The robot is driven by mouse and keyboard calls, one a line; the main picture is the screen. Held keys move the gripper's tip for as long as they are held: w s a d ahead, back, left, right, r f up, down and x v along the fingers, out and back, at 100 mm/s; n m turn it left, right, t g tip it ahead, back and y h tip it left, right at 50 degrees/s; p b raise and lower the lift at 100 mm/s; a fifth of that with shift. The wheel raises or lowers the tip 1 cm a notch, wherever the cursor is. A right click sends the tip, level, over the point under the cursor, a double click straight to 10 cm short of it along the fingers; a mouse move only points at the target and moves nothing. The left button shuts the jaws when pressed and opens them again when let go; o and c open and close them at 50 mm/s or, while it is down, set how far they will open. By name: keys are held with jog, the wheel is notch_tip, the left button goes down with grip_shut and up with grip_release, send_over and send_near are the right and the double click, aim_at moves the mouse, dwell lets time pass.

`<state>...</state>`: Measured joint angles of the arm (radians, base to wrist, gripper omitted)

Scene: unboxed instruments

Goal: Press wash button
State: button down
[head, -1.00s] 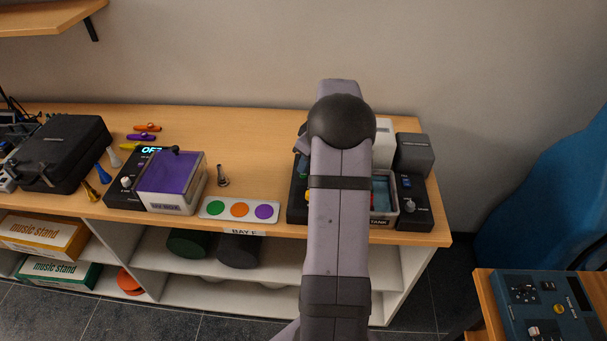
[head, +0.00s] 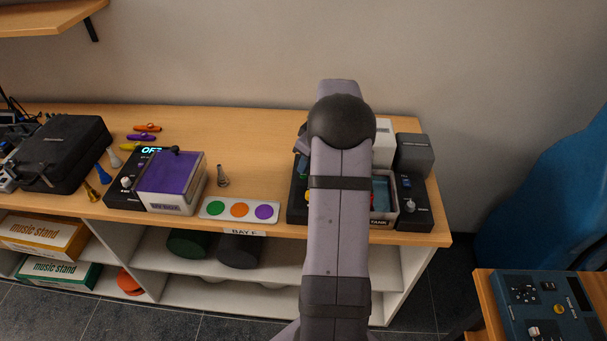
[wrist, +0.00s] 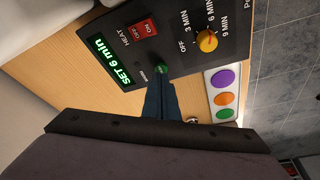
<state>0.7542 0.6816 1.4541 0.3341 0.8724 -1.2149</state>
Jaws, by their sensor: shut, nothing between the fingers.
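A black control panel (wrist: 185,30) fills the upper part of the wrist view. It has a green display (wrist: 112,64) reading "SET 6 min", a red HEAT switch (wrist: 144,31) and a yellow knob (wrist: 207,41) by the minute marks. A small green button (wrist: 162,69) sits below the switch, with a tiny label beside it that I cannot read surely. My gripper (wrist: 160,79) is shut and empty, its tips right at the green button; I cannot tell whether they touch or press it. In the head view my arm hides most of the panel (head: 296,208).
A card with green, orange and purple dots (head: 240,221) lies left of the panel. A tank (head: 382,215) and a small dark control box (head: 412,205) stand on the right. A purple-lidded box (head: 170,185) stands further left on the wooden bench top (head: 255,150).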

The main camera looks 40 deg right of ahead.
jog(key=shift+f+b, duration=0.5)
jog(key=shift+f, duration=0.1)
dwell(0.7)
jog(key=shift+r, duration=0.1)
notch_tip(320, 180, up, 7)
jog(key=p, duration=0.4)
jog(key=shift+p, duration=0.35)
dwell(0.7)
dwell(0.3)
jog(key=s+a+m+g, duration=0.1)
jog(key=s+a, duration=0.5)
jog(key=a, duration=0.7)
jog(key=s+a+m+g, duration=0.1)
jog(key=s+a, duration=0.4)
jog(key=a, duration=0.9)
jog(key=s+a+f+m+g, duration=0.15)
jog(key=s+a, duration=0.35)
jog(key=s, duration=0.5)
notch_tip(320, 180, down, 14)
jog(key=b, duration=1.3)
jog(key=shift+d+r+h, duration=0.2)
jog(key=shift+h, duration=0.2)
